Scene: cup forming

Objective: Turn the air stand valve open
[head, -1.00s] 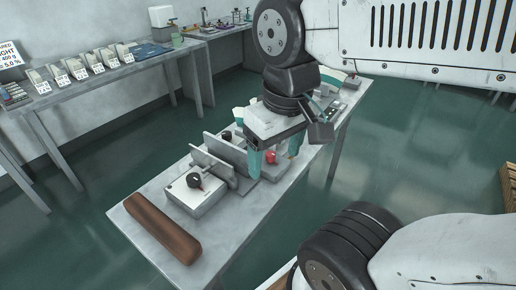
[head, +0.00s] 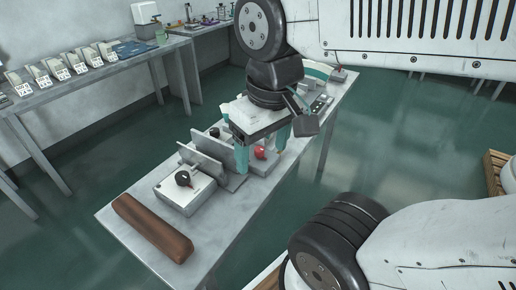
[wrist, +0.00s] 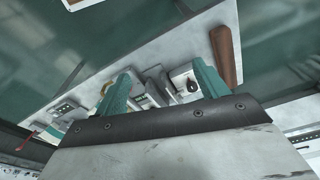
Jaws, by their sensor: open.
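A pale box with a black knob (head: 183,178) on top stands on the narrow grey bench (head: 118,218). Beyond it are upright grey plates (head: 203,160) and a red knob (head: 260,152). I cannot tell for certain which of these is the air stand valve. In the wrist view my gripper (wrist: 161,72) is open, and the black knob (wrist: 192,86) shows beside the right finger.
A brown rounded bar (head: 152,228) lies at the bench's near end. A small black knob (head: 214,132) stands behind the plates. Small devices (head: 320,103) sit at the far end. A side table (head: 75,85) with several labelled boxes is at left. Green floor lies between.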

